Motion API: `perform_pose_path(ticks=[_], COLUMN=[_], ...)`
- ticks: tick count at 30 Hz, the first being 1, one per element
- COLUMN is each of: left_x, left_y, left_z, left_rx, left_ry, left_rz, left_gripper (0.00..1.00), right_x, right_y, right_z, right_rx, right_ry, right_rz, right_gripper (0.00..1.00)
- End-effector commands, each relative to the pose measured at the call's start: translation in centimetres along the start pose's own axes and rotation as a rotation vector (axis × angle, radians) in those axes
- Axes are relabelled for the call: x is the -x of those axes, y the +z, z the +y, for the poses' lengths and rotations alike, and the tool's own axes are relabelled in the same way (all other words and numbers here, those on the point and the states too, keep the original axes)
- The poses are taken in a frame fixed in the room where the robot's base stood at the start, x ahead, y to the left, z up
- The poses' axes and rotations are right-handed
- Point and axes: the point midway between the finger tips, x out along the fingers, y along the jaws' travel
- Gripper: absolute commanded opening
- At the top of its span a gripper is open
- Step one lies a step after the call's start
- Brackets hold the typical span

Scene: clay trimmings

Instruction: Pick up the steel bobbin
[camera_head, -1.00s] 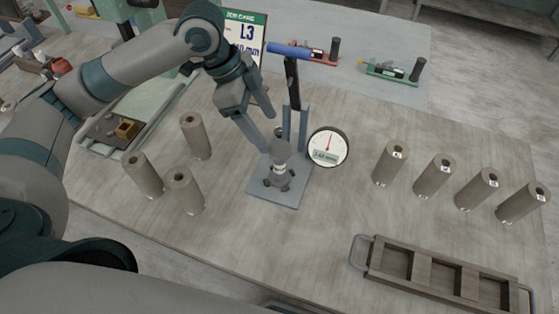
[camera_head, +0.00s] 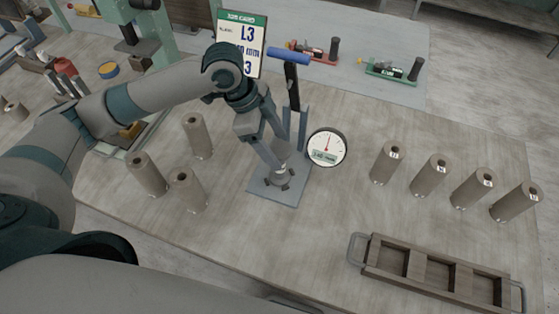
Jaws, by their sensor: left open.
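The steel bobbin (camera_head: 283,151) stands upright on the square grey base plate (camera_head: 288,197) of a small press fixture, near the middle of the table. My left gripper (camera_head: 278,156) reaches down from the upper left, its fingers open and at the bobbin. The fingers hide part of the bobbin, and I cannot tell whether they touch it. My right gripper is not in view.
A round dial gauge (camera_head: 327,147) stands just right of the plate. A blue-handled lever (camera_head: 289,56) rises behind it. Grey-brown cylinders stand left (camera_head: 147,174) and right (camera_head: 429,177). A wooden tray (camera_head: 437,274) lies front right. The table front centre is clear.

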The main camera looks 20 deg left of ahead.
Motion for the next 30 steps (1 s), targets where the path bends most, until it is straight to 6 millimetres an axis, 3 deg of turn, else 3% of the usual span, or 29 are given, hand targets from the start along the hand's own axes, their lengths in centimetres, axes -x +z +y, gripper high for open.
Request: perform_pose_path(ticks=[1,8,22,23,30], left_x=[-0.4,-2.7,-2.9,-2.9,-2.9], left_y=[-0.1,0.0,0.1,0.1,0.1], left_z=[0.2,0.1,0.1,0.1,0.1], left_rx=[0.002,0.000,0.000,-0.001,0.000], left_ry=[0.005,0.001,-0.001,-0.001,-0.001], left_rz=[-0.001,0.000,0.000,0.000,0.000], left_gripper=[0.68,0.68,0.68,0.66,0.08], right_x=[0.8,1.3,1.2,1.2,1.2], right_y=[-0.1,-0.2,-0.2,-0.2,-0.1], right_z=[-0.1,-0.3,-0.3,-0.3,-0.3], right_rx=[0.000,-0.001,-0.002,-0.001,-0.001], right_ry=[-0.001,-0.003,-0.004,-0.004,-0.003], right_rz=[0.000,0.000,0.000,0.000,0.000], right_gripper=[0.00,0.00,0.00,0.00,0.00])
